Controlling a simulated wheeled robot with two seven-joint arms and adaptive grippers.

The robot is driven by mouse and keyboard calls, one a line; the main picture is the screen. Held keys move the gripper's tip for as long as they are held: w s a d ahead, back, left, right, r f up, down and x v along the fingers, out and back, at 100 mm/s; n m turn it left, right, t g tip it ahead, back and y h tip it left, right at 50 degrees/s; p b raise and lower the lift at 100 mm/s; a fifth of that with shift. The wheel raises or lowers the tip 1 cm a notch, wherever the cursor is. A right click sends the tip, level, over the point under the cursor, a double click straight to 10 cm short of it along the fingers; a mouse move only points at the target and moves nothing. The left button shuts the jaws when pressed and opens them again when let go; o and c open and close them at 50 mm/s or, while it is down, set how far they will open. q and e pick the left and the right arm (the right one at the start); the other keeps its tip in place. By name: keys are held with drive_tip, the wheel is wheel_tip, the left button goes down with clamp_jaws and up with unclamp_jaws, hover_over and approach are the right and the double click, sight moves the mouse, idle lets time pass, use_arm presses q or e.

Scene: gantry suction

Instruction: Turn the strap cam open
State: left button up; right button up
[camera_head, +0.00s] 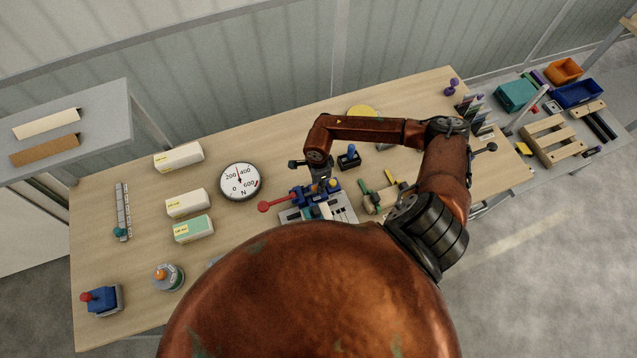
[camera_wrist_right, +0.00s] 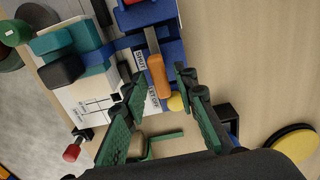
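A blue fixture (camera_head: 326,193) stands on a grey plate (camera_head: 346,211) at the middle of the bench, with a red round-ended lever (camera_head: 264,206) out to the left. In the right wrist view, a metal lever with an orange grip (camera_wrist_right: 158,76) lies on the blue fixture beside a blue strap (camera_wrist_right: 126,43); it looks like the strap cam, though no label confirms this. My right gripper (camera_wrist_right: 159,82) has its green fingers apart, one on each side of the orange grip, with gaps visible. The head view also shows my right gripper (camera_head: 322,178) above the fixture, mostly hidden by its arm.
A yellow ball knob (camera_wrist_right: 175,103) sits close to the right fingers. A blue-knobbed black block (camera_head: 349,158) stands behind the fixture. A round dial (camera_head: 240,182) and several boxes stand to the left. My copper body hides the near bench. Bare wood shows between the boxes and dial.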

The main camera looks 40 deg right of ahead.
clamp_jaws()
idle(0.4)
drive_tip(key=m+b, duration=0.2)
drive_tip(key=m, duration=0.1)
drive_tip(key=shift+f, duration=0.15)
drive_tip(key=m+b, duration=0.2)
drive_tip(key=m, duration=0.2)
drive_tip(key=shift+m, duration=0.3)
drive_tip(key=m+b, duration=0.1)
drive_tip(key=m, duration=0.4)
drive_tip(key=shift+b, duration=0.35)
drive_tip(key=m+b, duration=0.1)
drive_tip(key=m, duration=0.4)
drive_tip(key=shift+m, duration=0.3)
drive_tip(key=shift+o, duration=0.8)
unclamp_jaws()
